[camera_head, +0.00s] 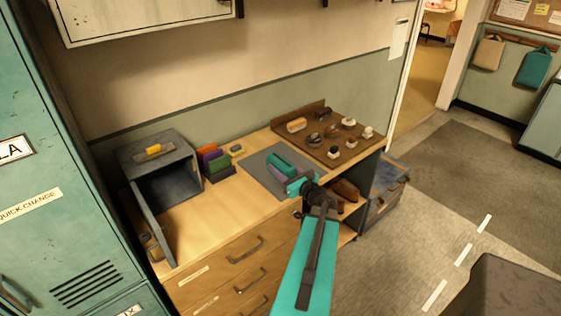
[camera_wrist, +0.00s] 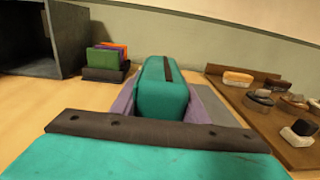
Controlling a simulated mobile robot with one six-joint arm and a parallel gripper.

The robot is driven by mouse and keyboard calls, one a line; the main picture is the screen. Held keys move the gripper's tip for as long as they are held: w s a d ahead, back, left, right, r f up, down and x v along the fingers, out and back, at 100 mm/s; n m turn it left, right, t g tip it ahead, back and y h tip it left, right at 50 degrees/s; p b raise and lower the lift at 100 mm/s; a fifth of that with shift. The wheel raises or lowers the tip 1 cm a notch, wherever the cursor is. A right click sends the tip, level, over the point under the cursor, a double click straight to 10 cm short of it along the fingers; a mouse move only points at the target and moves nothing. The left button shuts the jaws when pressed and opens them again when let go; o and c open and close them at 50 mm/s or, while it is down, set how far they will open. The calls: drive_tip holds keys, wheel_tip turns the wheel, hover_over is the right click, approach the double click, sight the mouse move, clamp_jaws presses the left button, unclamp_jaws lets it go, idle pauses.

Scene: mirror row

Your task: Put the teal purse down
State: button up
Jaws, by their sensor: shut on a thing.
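The teal purse (camera_head: 281,163) is a small, rounded teal block, seen in the head view over the grey mat (camera_head: 258,182) on the wooden counter. In the wrist view the purse (camera_wrist: 162,90) has a dark strip along its top. My gripper (camera_head: 279,172) is shut on it, with a purple finger on each side in the wrist view. The purse hides part of the mat. I cannot tell whether its underside touches the mat.
A brown board (camera_head: 325,140) with several knobs and brushes lies to the right. A dark holder with coloured cards (camera_head: 212,157) and an open grey box (camera_head: 158,160) stand to the left. Bare counter (camera_head: 205,215) lies in front of them. A wall rises behind.

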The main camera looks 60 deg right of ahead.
drive_tip(key=shift+n+t+y, duration=0.3)
drive_tip(key=shift+y, duration=0.1)
drive_tip(key=a+p, duration=0.1)
drive_tip(key=a, duration=0.2)
drive_tip(key=s+a+r+p, duration=0.1)
drive_tip(key=shift+s+a+p, duration=0.1)
drive_tip(key=shift+a+p, duration=0.05)
drive_tip(key=shift+p, duration=0.15)
drive_tip(key=shift+d+f+b, duration=0.2)
drive_tip(key=shift+f+b, duration=0.05)
drive_tip(key=shift+b, duration=0.95)
drive_tip(key=d+b, duration=0.1)
drive_tip(key=b, duration=0.4)
drive_tip(key=shift+w+f, duration=0.1)
drive_tip(key=shift+w, duration=0.3)
drive_tip(key=d+b, duration=0.1)
drive_tip(key=b, duration=0.9)
drive_tip(key=shift+w, duration=0.25)
